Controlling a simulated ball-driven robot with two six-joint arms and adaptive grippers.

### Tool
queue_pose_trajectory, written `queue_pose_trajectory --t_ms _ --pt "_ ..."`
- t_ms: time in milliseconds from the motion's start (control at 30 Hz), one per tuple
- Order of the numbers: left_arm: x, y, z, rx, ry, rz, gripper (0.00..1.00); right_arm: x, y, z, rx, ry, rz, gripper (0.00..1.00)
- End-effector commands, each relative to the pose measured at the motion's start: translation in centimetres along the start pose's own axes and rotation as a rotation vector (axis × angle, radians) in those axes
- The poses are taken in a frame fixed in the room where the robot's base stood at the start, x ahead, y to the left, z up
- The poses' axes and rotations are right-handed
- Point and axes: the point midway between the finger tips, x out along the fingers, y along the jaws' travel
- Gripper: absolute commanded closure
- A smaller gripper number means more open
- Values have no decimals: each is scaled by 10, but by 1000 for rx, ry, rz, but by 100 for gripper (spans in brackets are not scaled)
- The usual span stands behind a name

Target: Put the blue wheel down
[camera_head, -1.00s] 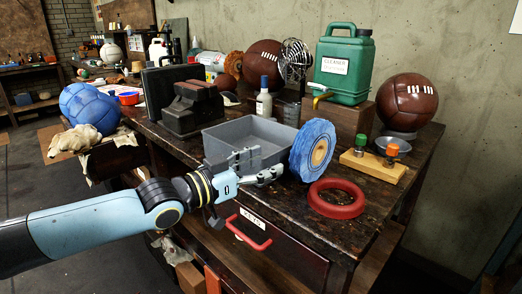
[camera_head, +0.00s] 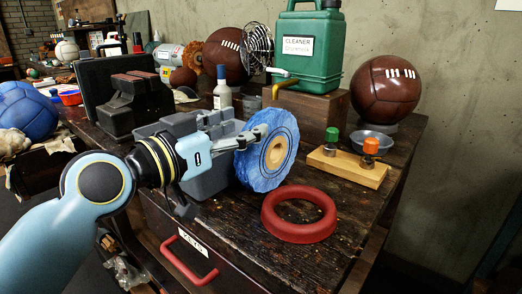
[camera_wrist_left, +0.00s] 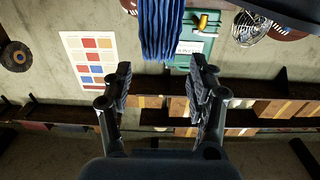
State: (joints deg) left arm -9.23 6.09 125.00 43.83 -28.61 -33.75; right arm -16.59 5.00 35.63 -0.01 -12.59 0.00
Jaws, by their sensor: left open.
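The blue wheel (camera_head: 275,125), with a tan hub ring, stands upright on the dark wooden bench, at the right end of the grey bin (camera_head: 205,180). My left gripper (camera_head: 247,138) is open at the wheel's left side, its fingers overlapping the wheel's edge in the head view. In the left wrist view the blue wheel (camera_wrist_left: 160,25) shows as ribbed tread beyond the open fingertips (camera_wrist_left: 160,75), with a visible gap between it and the fingers. A red ring (camera_head: 299,229) lies flat on the bench in front of the wheel. My right gripper is not in view.
A wooden block with a green and an orange knob (camera_head: 345,168) sits to the right. Behind are a green cleaner can (camera_head: 308,55), a white bottle (camera_head: 222,95) and a brown leather ball (camera_head: 394,92). A red drawer handle (camera_head: 190,262) juts from the bench front.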

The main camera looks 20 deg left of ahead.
Motion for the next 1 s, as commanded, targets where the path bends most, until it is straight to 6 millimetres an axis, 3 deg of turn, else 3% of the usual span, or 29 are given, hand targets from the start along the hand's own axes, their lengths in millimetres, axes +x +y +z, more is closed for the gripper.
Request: queue_pose_trajectory --t_ms 100,200,533,867,1000 --pt "19 -1 -1 -2 2 -2 42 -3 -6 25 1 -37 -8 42" --pt "27 0 0 0 0 -2 42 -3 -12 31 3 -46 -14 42" --pt "71 1 -3 -1 -1 -2 42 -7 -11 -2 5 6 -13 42" --pt "80 1 -2 0 -2 -2 42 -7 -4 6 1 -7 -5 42" --pt "80 0 -2 0 -2 -2 61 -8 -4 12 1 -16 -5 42"
